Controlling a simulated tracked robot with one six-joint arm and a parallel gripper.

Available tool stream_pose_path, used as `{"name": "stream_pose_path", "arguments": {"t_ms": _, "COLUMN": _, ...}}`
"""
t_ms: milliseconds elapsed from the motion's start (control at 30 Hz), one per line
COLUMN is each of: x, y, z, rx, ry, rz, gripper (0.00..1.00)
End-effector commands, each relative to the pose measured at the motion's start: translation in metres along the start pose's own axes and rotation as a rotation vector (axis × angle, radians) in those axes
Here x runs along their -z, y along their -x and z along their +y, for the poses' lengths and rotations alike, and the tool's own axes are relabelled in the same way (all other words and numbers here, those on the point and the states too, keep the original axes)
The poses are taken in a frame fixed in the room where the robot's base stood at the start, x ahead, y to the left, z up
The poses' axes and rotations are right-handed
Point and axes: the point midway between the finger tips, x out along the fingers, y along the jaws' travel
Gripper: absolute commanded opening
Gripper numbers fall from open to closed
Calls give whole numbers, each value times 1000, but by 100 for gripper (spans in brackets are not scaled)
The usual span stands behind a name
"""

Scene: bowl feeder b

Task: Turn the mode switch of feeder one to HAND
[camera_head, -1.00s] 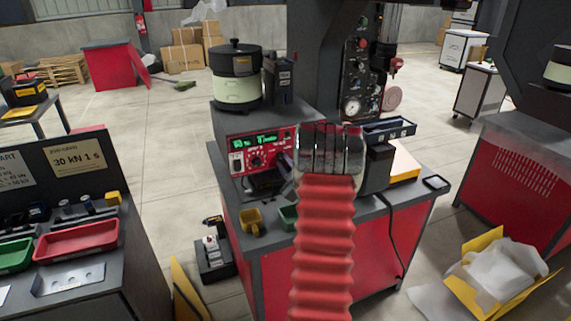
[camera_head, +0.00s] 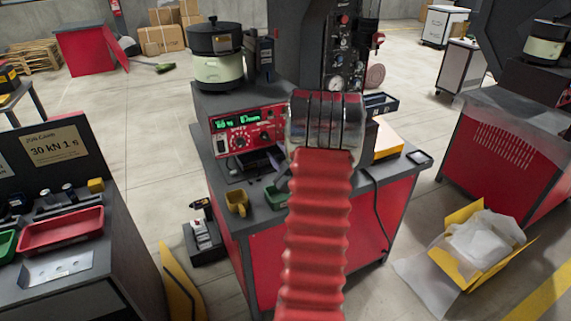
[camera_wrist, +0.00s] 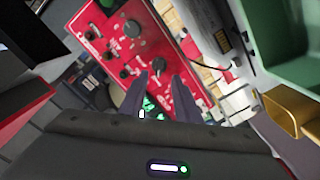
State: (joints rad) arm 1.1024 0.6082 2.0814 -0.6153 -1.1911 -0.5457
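A red control panel with a green display (camera_head: 247,129) stands under a bowl feeder with a black top (camera_head: 215,52). Its label is too small to tell whether it is feeder one. In the head view my arm mostly hides the gripper.
A yellow cup (camera_head: 237,202) and a green bin (camera_head: 274,196) are on the bench in front of the panel. A press with a gauge stands behind my arm. A side table with a red tray (camera_head: 62,232) is at left. An open yellow box (camera_head: 478,250) lies on the floor at right.

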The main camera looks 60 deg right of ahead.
Motion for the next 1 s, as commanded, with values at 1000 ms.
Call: {"name": "stream_pose_path", "arguments": {"t_ms": 1000, "x": -1, "y": 67, "z": -1, "rx": 1, "ry": 0, "rz": 0, "gripper": 30}}
